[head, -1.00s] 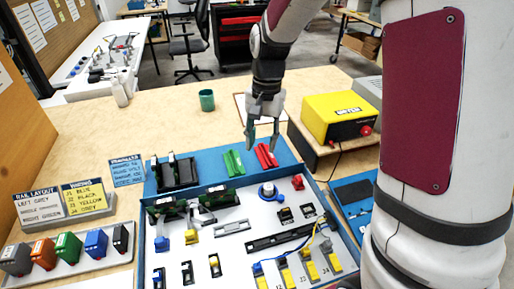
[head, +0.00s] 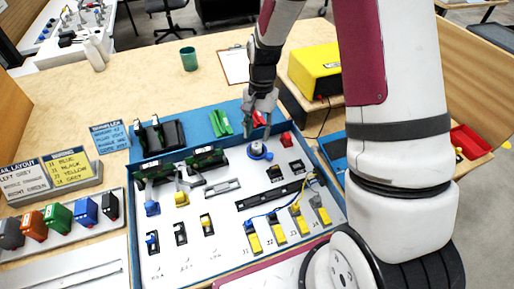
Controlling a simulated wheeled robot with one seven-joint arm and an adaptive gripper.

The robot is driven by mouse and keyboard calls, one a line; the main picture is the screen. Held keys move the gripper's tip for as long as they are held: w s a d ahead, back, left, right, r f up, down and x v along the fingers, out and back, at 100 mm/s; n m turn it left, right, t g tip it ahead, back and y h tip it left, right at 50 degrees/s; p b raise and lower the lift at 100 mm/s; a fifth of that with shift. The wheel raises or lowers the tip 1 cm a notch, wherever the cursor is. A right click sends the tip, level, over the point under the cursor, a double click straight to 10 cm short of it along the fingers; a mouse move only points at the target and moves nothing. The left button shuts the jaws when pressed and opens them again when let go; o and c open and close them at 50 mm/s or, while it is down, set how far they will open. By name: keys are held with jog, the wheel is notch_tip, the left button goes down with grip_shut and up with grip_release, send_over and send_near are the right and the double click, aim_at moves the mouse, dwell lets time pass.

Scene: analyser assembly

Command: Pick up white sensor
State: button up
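A round white part with a blue centre (head: 260,152), which looks like the white sensor, sits on the blue-edged assembly board (head: 165,262), toward its back right. My gripper (head: 259,136) points down just above and behind it in the head view. Whether the fingertips reach down to the white part's level is hard to tell.
Red blocks (head: 286,139) and a green block (head: 221,123) lie near the board's back edge. Black connectors, yellow plugs (head: 254,243) and wires crowd around. A yellow box (head: 316,70) stands back right.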

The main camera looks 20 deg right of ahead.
aim_at(257, 145)
jog(key=f, duration=0.5)
jog(key=shift+s+a, duration=0.2)
jog(key=shift+s, duration=0.05)
jog(key=shift+c, duration=0.2)
jog(key=c, duration=0.7)
jog(key=shift+r, duration=0.1)
